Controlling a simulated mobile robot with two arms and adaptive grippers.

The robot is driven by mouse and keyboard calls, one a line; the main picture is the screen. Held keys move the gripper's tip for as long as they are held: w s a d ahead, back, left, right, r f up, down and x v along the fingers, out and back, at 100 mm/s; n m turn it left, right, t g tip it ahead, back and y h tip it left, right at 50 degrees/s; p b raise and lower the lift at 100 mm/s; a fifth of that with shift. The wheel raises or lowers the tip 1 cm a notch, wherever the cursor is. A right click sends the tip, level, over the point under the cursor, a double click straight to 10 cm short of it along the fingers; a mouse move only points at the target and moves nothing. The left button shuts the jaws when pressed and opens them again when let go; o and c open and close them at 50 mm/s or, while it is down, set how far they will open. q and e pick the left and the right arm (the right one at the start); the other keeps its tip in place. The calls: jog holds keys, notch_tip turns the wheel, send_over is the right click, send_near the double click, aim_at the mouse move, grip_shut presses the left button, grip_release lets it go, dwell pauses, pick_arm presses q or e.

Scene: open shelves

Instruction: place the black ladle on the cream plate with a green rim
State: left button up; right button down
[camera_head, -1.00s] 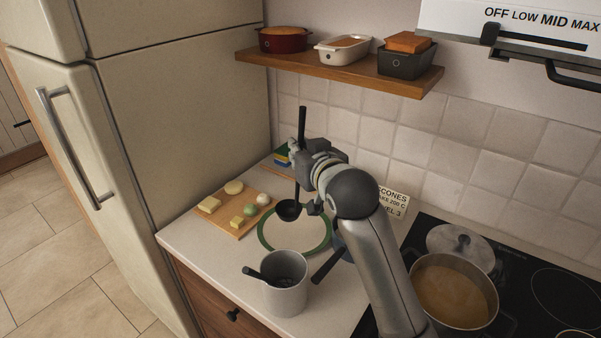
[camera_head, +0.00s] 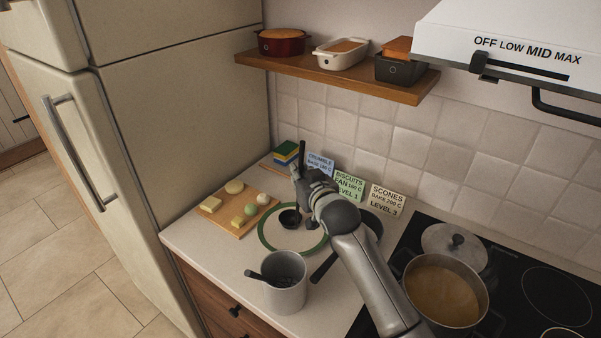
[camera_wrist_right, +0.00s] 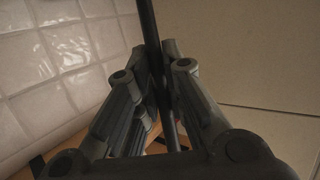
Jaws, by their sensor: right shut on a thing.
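The black ladle (camera_head: 289,219) is upright, its bowl low over the cream plate with a green rim (camera_head: 268,243). I cannot tell whether the bowl touches the plate. My right gripper (camera_head: 300,181) is shut on the ladle's handle, above the plate. In the right wrist view the dark handle (camera_wrist_right: 150,30) runs up between the fingers of the gripper (camera_wrist_right: 160,75). The gripper and arm hide part of the plate's right side. My left gripper is not in view.
A grey pot with a dark utensil (camera_head: 286,284) stands in front of the plate. A cutting board with food (camera_head: 233,228) lies to the left. A dark pan (camera_head: 368,222) is behind my arm. Recipe cards (camera_head: 349,186) and a sponge stack (camera_head: 286,152) stand behind. A soup pot (camera_head: 446,290) is on the hob.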

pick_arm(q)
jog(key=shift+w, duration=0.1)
pick_arm(e)
jog(key=c, duration=2)
grip_release()
jog(key=shift+w+f, duration=0.1)
jog(key=shift+f, duration=0.05)
jog(key=o, duration=0.5)
pick_arm(q)
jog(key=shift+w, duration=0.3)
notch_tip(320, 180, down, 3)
jog(key=b, duration=0.2)
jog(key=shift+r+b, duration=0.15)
jog(key=shift+b, duration=0.15)
pick_arm(e)
jog(key=v, duration=1.2)
